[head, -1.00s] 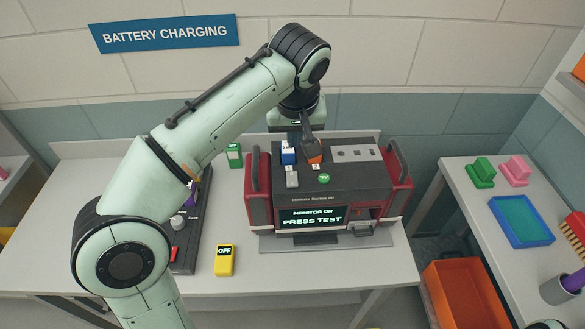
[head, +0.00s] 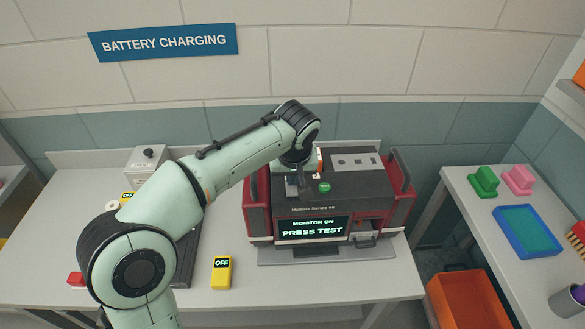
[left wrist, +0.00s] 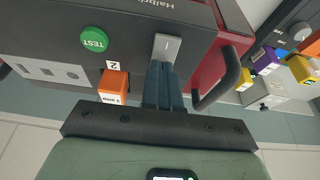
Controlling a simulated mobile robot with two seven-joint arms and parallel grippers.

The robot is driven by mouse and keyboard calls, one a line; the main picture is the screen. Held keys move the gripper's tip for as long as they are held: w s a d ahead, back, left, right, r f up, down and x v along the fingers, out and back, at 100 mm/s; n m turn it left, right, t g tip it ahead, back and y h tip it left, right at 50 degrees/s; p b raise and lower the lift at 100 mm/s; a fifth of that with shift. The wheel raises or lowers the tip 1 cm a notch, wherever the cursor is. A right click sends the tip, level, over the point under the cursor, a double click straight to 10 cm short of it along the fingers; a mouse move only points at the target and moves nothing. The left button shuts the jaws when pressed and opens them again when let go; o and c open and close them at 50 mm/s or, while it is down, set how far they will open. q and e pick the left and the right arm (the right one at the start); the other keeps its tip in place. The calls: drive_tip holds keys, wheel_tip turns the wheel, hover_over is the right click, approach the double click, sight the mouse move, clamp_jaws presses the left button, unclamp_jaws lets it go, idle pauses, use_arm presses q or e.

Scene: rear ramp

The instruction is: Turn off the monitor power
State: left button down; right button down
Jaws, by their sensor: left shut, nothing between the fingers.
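The monitor (head: 345,202) is a dark box with red sides on the bench. Its screen (head: 314,228) reads "MONITOR ON" and "PRESS TEST". A green TEST button (head: 324,187) sits on its top and also shows in the left wrist view (left wrist: 95,39). In that view a grey rocker switch (left wrist: 167,48) lies right at the fingertips, and an orange plug (left wrist: 113,86) by the label 2 is beside the fingers. My left gripper (head: 297,192) is shut and empty, pointing down over the monitor's top; its fingers show at the switch (left wrist: 160,68). I cannot tell whether they touch it.
A yellow block marked OFF (head: 222,272) lies on the bench left of the monitor. A white box (head: 147,160) stands at the back left. A side table at right holds a blue tray (head: 526,231); an orange bin (head: 465,296) is below. Monitor handles rise on both sides.

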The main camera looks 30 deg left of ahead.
use_arm(q)
drive_tip(key=shift+f, duration=0.25)
drive_tip(key=shift+w+f, duration=0.1)
drive_tip(key=shift+f, duration=0.1)
use_arm(e)
drive_tip(key=shift+s+f, duration=0.1)
use_arm(q)
drive_tip(key=shift+f, duration=0.1)
use_arm(e)
drive_tip(key=shift+f, duration=0.1)
use_arm(q)
drive_tip(key=shift+s+d+f+b, duration=0.15)
drive_tip(key=shift+s+d+b, duration=0.1)
drive_tip(key=shift+s+b, duration=0.15)
drive_tip(key=shift+s+d, duration=0.2)
drive_tip(key=shift+s, duration=0.2)
use_arm(e)
drive_tip(key=shift+s+f, duration=0.35)
